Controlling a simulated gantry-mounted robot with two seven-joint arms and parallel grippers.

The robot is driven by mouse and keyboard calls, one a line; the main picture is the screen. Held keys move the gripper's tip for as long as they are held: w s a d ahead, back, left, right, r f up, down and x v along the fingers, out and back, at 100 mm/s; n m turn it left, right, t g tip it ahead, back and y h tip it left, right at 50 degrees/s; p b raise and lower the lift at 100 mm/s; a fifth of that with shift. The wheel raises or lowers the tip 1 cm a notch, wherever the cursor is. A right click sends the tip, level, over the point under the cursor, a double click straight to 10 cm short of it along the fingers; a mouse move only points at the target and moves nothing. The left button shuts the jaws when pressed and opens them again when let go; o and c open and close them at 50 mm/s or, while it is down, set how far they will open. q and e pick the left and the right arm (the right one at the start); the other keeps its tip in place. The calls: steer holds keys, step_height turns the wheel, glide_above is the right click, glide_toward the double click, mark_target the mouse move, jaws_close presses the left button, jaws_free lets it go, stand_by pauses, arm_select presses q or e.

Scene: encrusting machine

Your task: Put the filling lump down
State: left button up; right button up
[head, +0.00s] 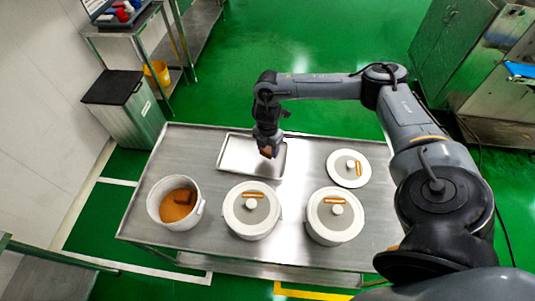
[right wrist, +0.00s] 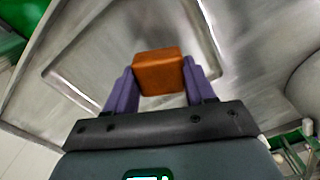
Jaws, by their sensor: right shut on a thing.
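The filling lump (right wrist: 159,71) is an orange-brown block between the two purple fingers of my right gripper (right wrist: 160,88) in the right wrist view. My right gripper (head: 267,152) is shut on it and points down over the metal tray (head: 235,154) in the head view, where only a small brown part of the lump shows. I cannot tell whether the lump touches the tray. An open white pot (head: 152,207) at the table's left holds orange filling with a darker brown block in it. My left gripper is not in view.
Two lidded white pots (head: 238,225) (head: 322,228) stand along the table's front. A loose white lid (head: 337,170) lies right of the tray on the steel table (head: 190,145). A black-topped bin (head: 115,88) stands beyond the table's left side.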

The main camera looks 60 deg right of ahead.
mark_target(268, 148)
steer(key=shift+f, duration=2.05)
steer(key=shift+f, duration=0.1)
steer(key=o, duration=1.1)
steer(key=shift+r, duration=0.55)
step_height(268, 148, up, 10)
steer(key=shift+w+f+p, duration=0.1)
steer(key=shift+f+p, duration=0.05)
steer(key=shift+p, duration=0.6)
steer(key=shift+r, duration=0.75)
